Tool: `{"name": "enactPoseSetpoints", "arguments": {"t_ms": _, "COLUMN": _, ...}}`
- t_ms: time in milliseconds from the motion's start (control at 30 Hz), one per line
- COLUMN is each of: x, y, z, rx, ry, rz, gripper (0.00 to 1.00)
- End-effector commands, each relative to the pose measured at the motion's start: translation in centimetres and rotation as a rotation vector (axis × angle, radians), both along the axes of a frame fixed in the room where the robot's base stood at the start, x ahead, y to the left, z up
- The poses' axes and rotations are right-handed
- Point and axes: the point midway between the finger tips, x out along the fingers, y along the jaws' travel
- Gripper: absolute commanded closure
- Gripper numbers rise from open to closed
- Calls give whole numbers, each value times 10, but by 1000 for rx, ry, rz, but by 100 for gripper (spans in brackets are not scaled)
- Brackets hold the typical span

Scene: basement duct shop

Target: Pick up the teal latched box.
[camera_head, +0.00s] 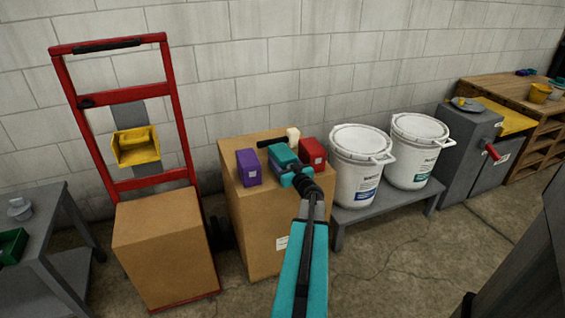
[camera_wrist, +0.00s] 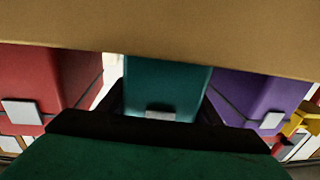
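The teal latched box (camera_head: 281,154) stands on top of a large cardboard carton, between a purple box (camera_head: 248,167) and a red box (camera_head: 313,152). In the wrist view the teal box (camera_wrist: 165,85) is in the middle with a pale latch low on its face. My gripper (camera_head: 291,174) is at the teal box, its near side partly covered by my arm. In the wrist view the dark fingers of my gripper (camera_wrist: 164,112) lie one on each side of the box, close to its sides. Whether they press on it cannot be told. The box looks still on the carton.
The carton (camera_head: 262,225) also bears a small cream item (camera_head: 293,134) and a black item behind the boxes. A red hand truck (camera_head: 182,110) with another carton is at left. Two white buckets (camera_head: 358,165) (camera_head: 415,150) stand on a low grey bench at right. A wall is close behind.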

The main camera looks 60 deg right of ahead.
Motion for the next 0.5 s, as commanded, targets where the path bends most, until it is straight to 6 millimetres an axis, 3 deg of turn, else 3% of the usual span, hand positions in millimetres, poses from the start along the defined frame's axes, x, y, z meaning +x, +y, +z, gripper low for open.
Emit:
{"name": "enactPoseSetpoints", "arguments": {"t_ms": 33, "x": 0, "y": 0, "z": 0, "rx": 0, "ry": 0, "rz": 0, "gripper": 58}}
{"name": "enactPoseSetpoints", "arguments": {"t_ms": 133, "x": 0, "y": 0, "z": 0, "rx": 0, "ry": 0, "rz": 0, "gripper": 75}}
{"name": "enactPoseSetpoints", "arguments": {"t_ms": 500, "x": 0, "y": 0, "z": 5, "rx": 0, "ry": -1, "rz": 1, "gripper": 74}}
